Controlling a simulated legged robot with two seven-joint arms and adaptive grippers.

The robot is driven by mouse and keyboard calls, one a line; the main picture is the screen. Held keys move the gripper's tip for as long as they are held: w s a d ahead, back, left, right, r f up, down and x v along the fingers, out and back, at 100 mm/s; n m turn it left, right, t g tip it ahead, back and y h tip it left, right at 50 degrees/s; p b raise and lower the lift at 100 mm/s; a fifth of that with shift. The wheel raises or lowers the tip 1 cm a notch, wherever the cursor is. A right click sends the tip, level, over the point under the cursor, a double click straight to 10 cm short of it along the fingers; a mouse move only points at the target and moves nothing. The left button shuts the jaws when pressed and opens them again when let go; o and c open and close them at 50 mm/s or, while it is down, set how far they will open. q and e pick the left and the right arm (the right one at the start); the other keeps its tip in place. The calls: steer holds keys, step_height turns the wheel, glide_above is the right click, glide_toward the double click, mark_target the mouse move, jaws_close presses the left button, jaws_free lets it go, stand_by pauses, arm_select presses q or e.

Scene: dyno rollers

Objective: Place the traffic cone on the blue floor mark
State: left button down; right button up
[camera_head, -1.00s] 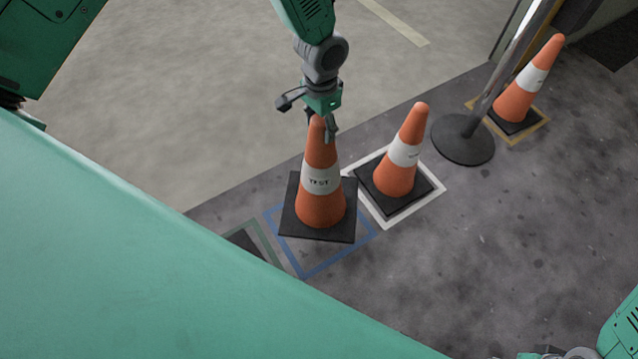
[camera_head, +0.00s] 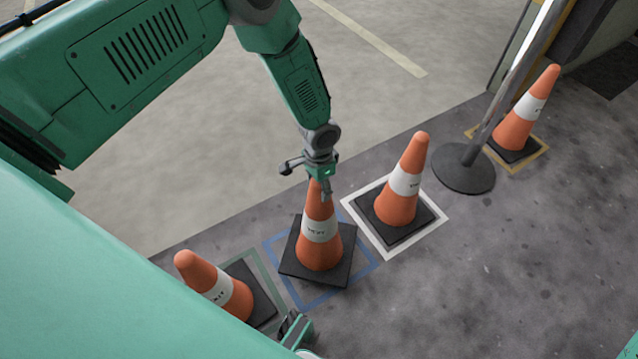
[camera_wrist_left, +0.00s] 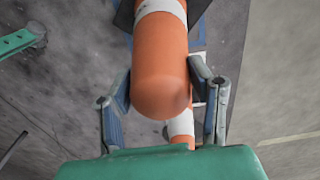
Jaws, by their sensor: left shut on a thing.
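The orange traffic cone (camera_head: 320,255) has a white band and a black square base. My left gripper (camera_head: 320,190) is shut on its tip, and the cone is nearly upright. The wrist view shows the cone (camera_wrist_left: 160,60) between both fingers. The base covers much of the blue floor mark (camera_head: 372,264), whose outline shows around it. The base is turned relative to the square. I cannot tell whether it touches the floor.
A second cone (camera_head: 398,195) stands in a white square just right. Another cone (camera_head: 225,285) stands left at a green square, partly hidden by my body. A post with a round base (camera_head: 463,170) and a cone (camera_head: 520,125) in a yellow square are farther right.

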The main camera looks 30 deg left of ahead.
arm_select(q)
step_height(320, 180, down, 3)
steer(key=shift+w+f+b, duration=0.1)
steer(key=shift+f+b, duration=0.1)
steer(key=shift+b, duration=0.4)
steer(key=shift+r, duration=0.1)
steer(key=c, duration=0.7)
jaws_free()
steer(key=shift+c, duration=0.2)
